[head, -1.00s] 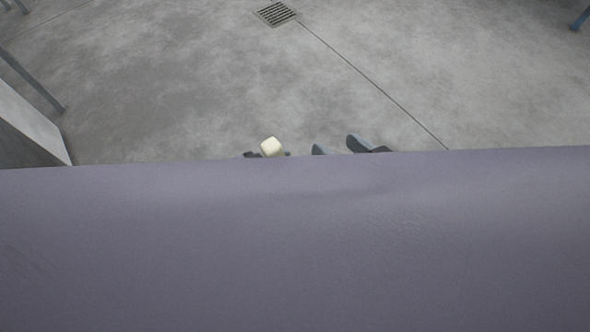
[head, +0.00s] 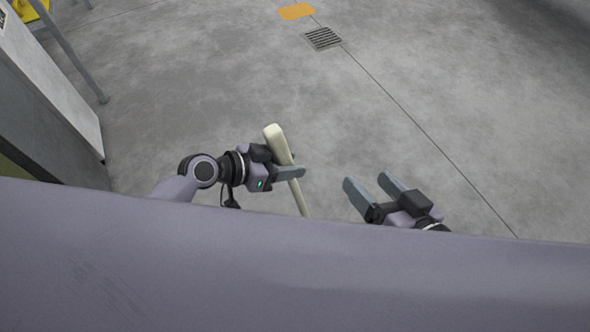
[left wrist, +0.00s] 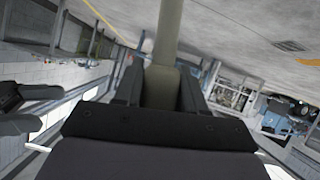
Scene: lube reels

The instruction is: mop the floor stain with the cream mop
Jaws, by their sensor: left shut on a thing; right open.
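My left gripper (head: 284,172) is shut on the cream mop (head: 276,142). Its pale handle slants through the fingers, with the top end pointing up and away in the head view. The lower handle runs behind my own body, so the mop head is hidden. In the left wrist view the handle (left wrist: 168,40) stands between the two fingers. My right gripper (head: 372,190) is open and empty, to the right of the mop and apart from it. An orange patch (head: 297,11) lies on the floor at the top; I cannot tell whether it is the stain.
A floor drain grate (head: 323,38) lies just nearer than the orange patch, with a dark floor seam running from it to the lower right. A grey cabinet-like block (head: 45,110) and a post (head: 78,50) stand at left. The middle concrete floor is clear.

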